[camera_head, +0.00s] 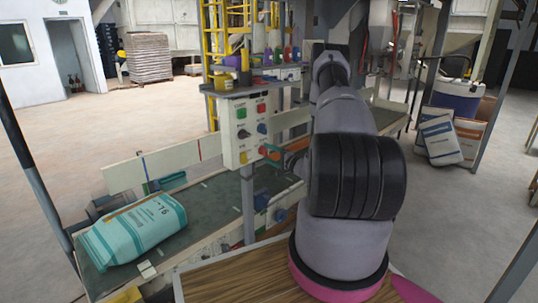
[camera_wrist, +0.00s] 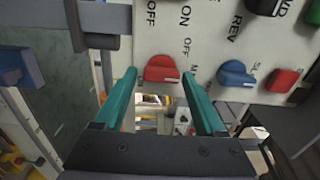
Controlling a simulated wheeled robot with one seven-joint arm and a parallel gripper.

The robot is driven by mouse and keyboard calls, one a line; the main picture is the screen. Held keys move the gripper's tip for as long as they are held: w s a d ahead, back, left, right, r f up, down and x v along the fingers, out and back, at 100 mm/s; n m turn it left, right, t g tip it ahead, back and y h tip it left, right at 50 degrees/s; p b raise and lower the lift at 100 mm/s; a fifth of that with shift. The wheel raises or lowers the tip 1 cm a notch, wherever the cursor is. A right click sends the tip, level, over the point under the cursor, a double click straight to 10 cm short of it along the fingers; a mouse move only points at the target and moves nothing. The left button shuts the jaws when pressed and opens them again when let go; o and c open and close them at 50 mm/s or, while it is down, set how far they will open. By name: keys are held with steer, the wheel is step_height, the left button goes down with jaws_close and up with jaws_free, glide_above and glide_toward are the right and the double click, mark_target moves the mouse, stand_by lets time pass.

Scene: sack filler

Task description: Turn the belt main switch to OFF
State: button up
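The control panel (camera_head: 245,130) is a pale box on a post with several coloured knobs and buttons. In the wrist view, a red knob (camera_wrist: 162,69) sits on the panel (camera_wrist: 215,50) near its edge, with OFF and ON lettering close by. A pale mark shows at its lower right. The lettering is partly cut off, so I cannot read the switch's full name or setting. My gripper (camera_wrist: 159,75) is open, its two teal fingers on either side of the red knob. I cannot tell whether they touch it. In the head view my arm partly hides the gripper.
A blue knob (camera_wrist: 236,74) and another red knob (camera_wrist: 283,80) sit right of the right finger. A teal-and-white sack (camera_head: 135,231) lies on the belt (camera_head: 212,205) below the panel.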

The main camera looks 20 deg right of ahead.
steer(key=shift+o, duration=0.3)
steer(key=v, duration=1)
steer(key=shift+s, duration=0.35)
steer(key=shift+d+r, duration=0.1)
steer(key=shift+d, duration=0.05)
